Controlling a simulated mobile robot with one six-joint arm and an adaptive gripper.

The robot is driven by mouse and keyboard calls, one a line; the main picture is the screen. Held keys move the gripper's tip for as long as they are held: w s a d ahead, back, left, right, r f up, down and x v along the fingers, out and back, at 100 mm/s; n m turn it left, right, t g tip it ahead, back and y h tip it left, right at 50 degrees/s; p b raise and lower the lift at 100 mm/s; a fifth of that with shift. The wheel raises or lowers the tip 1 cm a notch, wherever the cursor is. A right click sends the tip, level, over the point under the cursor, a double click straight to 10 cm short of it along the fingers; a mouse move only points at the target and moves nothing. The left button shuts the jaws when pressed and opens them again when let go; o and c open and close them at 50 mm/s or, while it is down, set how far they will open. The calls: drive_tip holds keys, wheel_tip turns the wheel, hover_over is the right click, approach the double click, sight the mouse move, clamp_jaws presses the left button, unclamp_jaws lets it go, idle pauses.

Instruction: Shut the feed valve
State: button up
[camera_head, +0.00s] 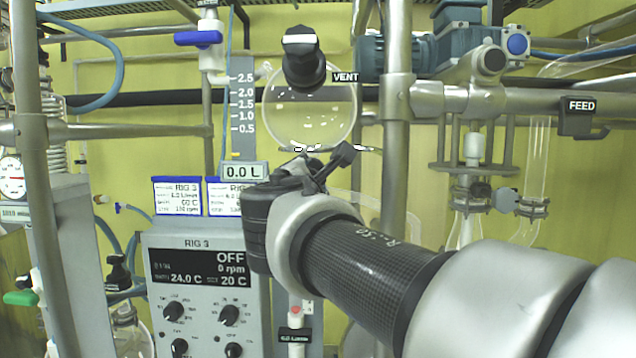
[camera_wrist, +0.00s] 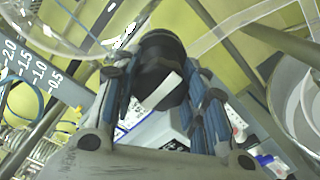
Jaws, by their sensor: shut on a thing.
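In the wrist view a black valve knob with a white bar (camera_wrist: 158,66) lies between the two fingers of my gripper (camera_wrist: 160,84). The fingers, with blue sides, are shut on it. The white bar lies on a slant in that picture. No label shows on this knob there. In the head view my gripper (camera_head: 322,167) is below the round glass vessel (camera_head: 310,128), and the gripped knob is hidden behind my gripper and wrist. A FEED sign (camera_head: 581,105) hangs on the right-hand pipe.
Another black knob with a white bar (camera_head: 304,57), beside a VENT label (camera_head: 345,77), stands free above. A volume display (camera_head: 245,171) reads 0.0 L. The control box (camera_head: 205,290) reads OFF. A steel post (camera_head: 397,140) and glassware (camera_head: 530,200) stand close to the right.

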drive_tip(key=o, duration=1.1)
drive_tip(key=s, duration=1.2)
drive_tip(key=shift+a, duration=0.2)
drive_tip(key=shift+f, duration=0.1)
